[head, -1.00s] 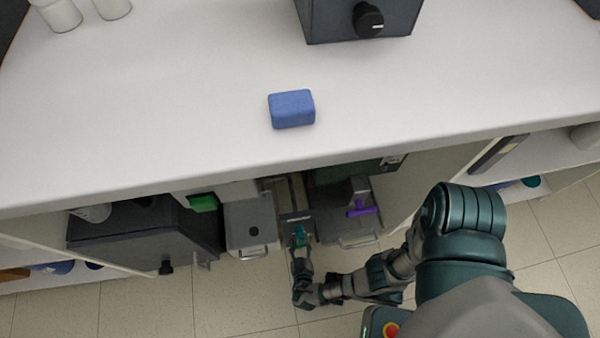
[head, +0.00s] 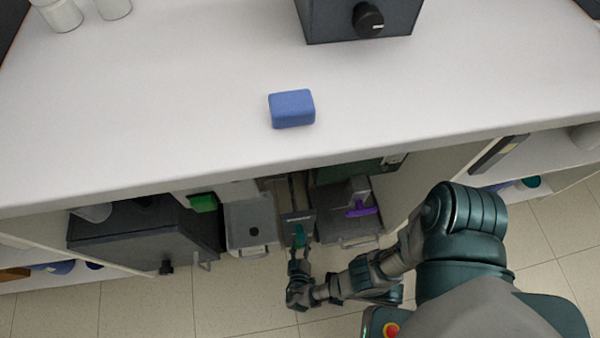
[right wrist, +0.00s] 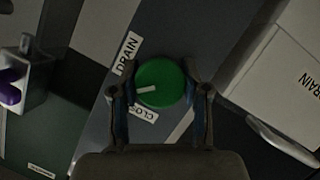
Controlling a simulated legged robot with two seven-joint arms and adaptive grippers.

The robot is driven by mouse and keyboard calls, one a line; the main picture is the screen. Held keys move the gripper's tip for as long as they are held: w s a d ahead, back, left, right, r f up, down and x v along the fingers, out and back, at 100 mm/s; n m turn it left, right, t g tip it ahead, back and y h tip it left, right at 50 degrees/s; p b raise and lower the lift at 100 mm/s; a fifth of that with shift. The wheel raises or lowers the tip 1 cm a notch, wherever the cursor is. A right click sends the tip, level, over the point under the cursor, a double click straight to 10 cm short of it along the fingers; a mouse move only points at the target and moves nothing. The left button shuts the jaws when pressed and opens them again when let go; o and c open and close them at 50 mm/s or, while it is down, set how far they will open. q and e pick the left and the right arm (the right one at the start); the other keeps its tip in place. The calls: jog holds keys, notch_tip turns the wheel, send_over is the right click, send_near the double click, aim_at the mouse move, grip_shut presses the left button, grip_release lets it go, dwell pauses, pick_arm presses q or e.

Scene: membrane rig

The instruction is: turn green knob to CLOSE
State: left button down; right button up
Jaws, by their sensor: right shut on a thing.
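The green knob (right wrist: 163,83) sits on a grey panel in the right wrist view. Its white pointer line points left, between the DRAIN label (right wrist: 124,52) and the partly covered CLOSE label (right wrist: 142,114). My right gripper (right wrist: 160,92) is shut on the knob, with one finger at each side of it. In the head view the knob (head: 299,236) shows small at the front of a narrow grey unit under the counter, with my right gripper (head: 298,251) at it. My left gripper is not in view.
A grey box with a purple handle (head: 361,209) stands just right of the knob unit, and a light grey box (head: 249,222) just left. The counter edge overhangs both. A blue block (head: 292,109) lies on the counter above.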

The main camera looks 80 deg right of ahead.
jog(key=o, duration=1.2)
jog(key=shift+a+f, duration=0.15)
jog(key=shift+a, duration=0.05)
jog(key=shift+c, duration=0.2)
jog(key=v, duration=1.2)
